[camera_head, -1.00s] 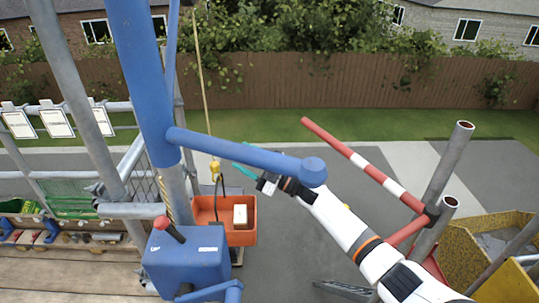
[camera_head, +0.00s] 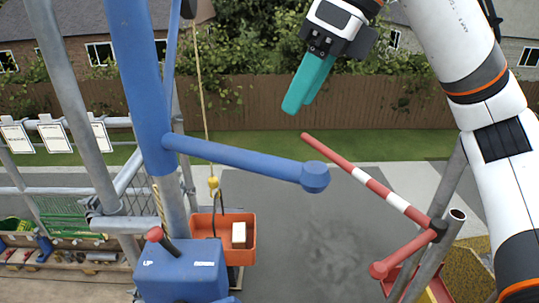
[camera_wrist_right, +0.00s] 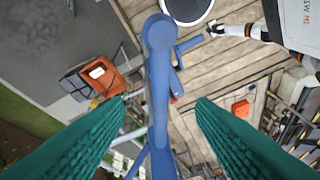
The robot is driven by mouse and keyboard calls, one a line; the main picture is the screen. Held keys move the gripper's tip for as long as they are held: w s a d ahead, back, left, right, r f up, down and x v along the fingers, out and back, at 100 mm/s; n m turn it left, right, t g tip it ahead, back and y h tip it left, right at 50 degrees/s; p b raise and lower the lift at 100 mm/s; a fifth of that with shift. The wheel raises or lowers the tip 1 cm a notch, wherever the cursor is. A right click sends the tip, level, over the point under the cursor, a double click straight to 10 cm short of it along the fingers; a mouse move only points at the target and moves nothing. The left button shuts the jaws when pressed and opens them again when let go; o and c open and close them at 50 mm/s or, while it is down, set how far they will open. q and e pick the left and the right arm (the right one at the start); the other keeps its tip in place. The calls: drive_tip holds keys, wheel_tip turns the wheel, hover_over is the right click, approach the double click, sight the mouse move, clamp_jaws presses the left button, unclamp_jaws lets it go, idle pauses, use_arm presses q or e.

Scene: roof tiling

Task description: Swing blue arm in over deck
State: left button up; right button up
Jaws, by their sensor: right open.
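The blue arm (camera_head: 240,159) is a level bar from the blue hoist post (camera_head: 137,75). It ends in a round knob (camera_head: 315,177) and points right, out beyond the deck over the grey paving.
An orange crate (camera_head: 240,222) with a white block hangs under the hoist rope and yellow hook (camera_head: 213,185). A red-and-white barrier pole (camera_head: 375,185) stands right of the knob. A blue box with a red-knobbed lever (camera_head: 165,243) sits by the wooden deck (camera_head: 65,284).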

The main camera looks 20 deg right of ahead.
sight(268, 156)
drive_tip(key=p+x, duration=0.2)
drive_tip(key=x, duration=0.9)
drive_tip(key=shift+a+f, duration=0.15)
clamp_jaws()
